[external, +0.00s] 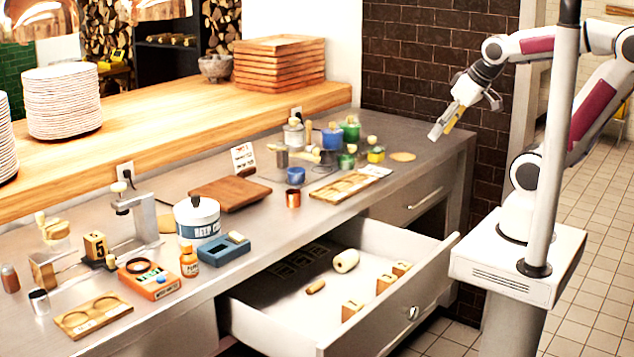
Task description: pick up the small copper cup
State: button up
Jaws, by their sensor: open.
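The small copper cup (293,198) stands upright on the steel counter, near the front edge and above the open drawer. A blue cup (296,176) stands just behind it. My gripper (441,130) is open and empty. It is in the air at the right end of the counter, well to the right of the copper cup and higher than it. Nothing touches the copper cup.
An open drawer (375,255) with wooden blocks juts out below the cup. A wooden tray (343,186) lies to its right and a wooden board (230,193) to its left. Paint pots (331,137) and other containers crowd the counter behind. A post (556,140) stands by my arm.

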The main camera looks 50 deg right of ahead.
jog(key=w+a+f+n+t, duration=0.2)
jog(key=w+a, duration=0.1)
jog(key=w, duration=0.8)
jog(key=n+t+y, duration=0.2)
jog(key=n+y, duration=0.2)
jog(key=y, duration=0.3)
send_near(293, 198)
jog(key=w, duration=0.1)
jog(key=w+d, duration=0.1)
jog(key=shift+w+r, duration=0.25)
jog(key=shift+w, duration=0.15)
jog(key=shift+a+f, duration=0.25)
jog(key=shift+a, duration=0.25)
jog(key=shift+x, duration=1.3)
jog(key=shift+w+f, duration=0.1)
jog(key=shift+w, duration=0.05)
